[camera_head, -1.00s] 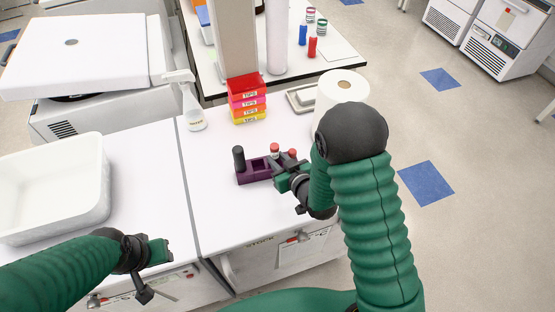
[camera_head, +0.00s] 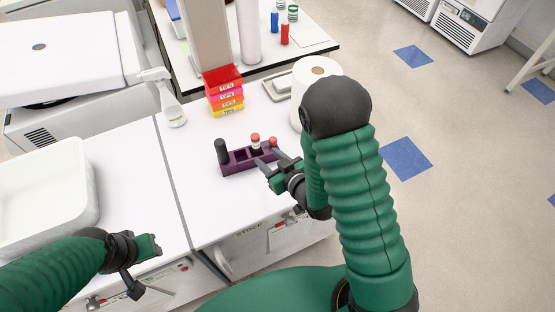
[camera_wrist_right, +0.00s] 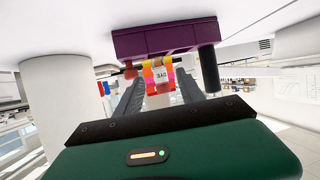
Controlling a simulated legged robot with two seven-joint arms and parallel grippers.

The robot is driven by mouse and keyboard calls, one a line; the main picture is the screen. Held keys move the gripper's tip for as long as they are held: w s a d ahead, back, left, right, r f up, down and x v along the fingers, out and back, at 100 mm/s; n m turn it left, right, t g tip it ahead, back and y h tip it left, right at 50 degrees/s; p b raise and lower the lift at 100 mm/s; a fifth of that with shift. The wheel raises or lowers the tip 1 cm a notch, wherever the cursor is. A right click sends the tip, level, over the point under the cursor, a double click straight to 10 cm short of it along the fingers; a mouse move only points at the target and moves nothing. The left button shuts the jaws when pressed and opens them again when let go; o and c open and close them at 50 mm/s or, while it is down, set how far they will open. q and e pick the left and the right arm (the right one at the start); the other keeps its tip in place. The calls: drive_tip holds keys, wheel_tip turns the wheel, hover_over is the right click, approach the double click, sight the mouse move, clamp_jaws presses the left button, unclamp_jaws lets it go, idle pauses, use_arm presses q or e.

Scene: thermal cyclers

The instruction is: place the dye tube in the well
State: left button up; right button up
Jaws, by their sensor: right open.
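The dye tube (camera_head: 255,142) has a red cap and white label and stands in the purple rack (camera_head: 239,168). The right wrist view shows the scene upside down; there the dye tube (camera_wrist_right: 161,75) reads "DYE" and appears between my fingers, below the rack (camera_wrist_right: 165,40). My right gripper (camera_head: 268,158) is open at the rack's front right, its fingers pointing at the dye tube; whether they touch it I cannot tell. A second red-capped tube (camera_head: 273,142) stands at the rack's right end, a black tube (camera_head: 221,150) at its left end. My left gripper (camera_head: 147,262) is low at left, away from the rack.
Stacked tip boxes (camera_head: 225,92) stand behind the rack. A spray bottle (camera_head: 171,102) is at back left, a paper roll (camera_head: 314,82) at back right, and a white tub (camera_head: 75,218) at far left. The bench is clear left of the rack.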

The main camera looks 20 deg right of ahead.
drive_tip(key=s+d+r+m+g+h+p, duration=0.1)
drive_tip(key=s+r+m+g+h+p, duration=0.1)
drive_tip(key=s+r+g+p, duration=0.4)
drive_tip(key=s+r+g, duration=0.4)
drive_tip(key=s+r, duration=0.1)
drive_tip(key=s, duration=0.4)
drive_tip(key=shift+d+r+g+h, duration=0.25)
drive_tip(key=shift+d+g+h, duration=0.05)
drive_tip(key=shift+d, duration=0.05)
drive_tip(key=shift+s, duration=0.1)
